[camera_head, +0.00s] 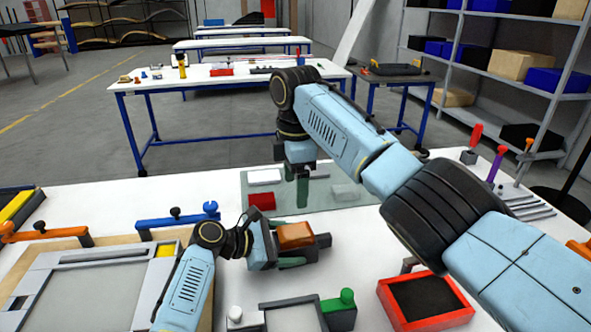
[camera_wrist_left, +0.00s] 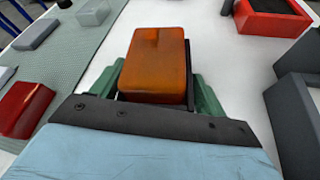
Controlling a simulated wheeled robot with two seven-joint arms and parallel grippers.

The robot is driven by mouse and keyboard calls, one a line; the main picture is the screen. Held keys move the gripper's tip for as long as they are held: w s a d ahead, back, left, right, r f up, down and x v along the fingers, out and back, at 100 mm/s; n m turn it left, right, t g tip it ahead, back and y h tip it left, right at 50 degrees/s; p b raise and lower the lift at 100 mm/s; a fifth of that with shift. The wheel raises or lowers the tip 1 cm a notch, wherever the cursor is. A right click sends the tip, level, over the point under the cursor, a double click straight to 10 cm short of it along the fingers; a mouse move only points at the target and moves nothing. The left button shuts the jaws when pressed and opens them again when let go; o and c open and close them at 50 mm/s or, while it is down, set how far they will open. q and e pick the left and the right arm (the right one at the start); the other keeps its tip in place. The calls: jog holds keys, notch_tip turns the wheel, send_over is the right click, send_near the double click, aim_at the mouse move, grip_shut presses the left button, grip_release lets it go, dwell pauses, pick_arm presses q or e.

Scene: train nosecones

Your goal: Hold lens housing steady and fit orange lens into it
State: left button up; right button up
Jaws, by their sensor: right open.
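The orange lens (camera_head: 295,235) sits on the dark grey lens housing (camera_head: 323,241). In the left wrist view, the orange lens (camera_wrist_left: 153,68) covers most of the housing, and only dark edges (camera_wrist_left: 189,76) show around it. I cannot tell how deeply it is seated. My left gripper (camera_head: 291,247) is shut on the housing, with green fingers on both sides, also seen in the left wrist view (camera_wrist_left: 155,95). My right gripper (camera_head: 302,190) is open, pointing down over the mat, behind the lens and apart from it.
A greenish mat (camera_head: 335,203) carries a red block (camera_head: 261,201), a white block (camera_head: 264,176) and a pale block (camera_head: 345,192). A red tray with black lining (camera_head: 427,299) lies at the right. A frame fixture with a green clamp (camera_head: 346,297) stands in front. A large panel fixture (camera_head: 85,290) fills the left.

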pick_arm(q)
jog(key=o, duration=0.5)
jog(key=shift+f, duration=0.1)
jog(key=shift+c, duration=0.2)
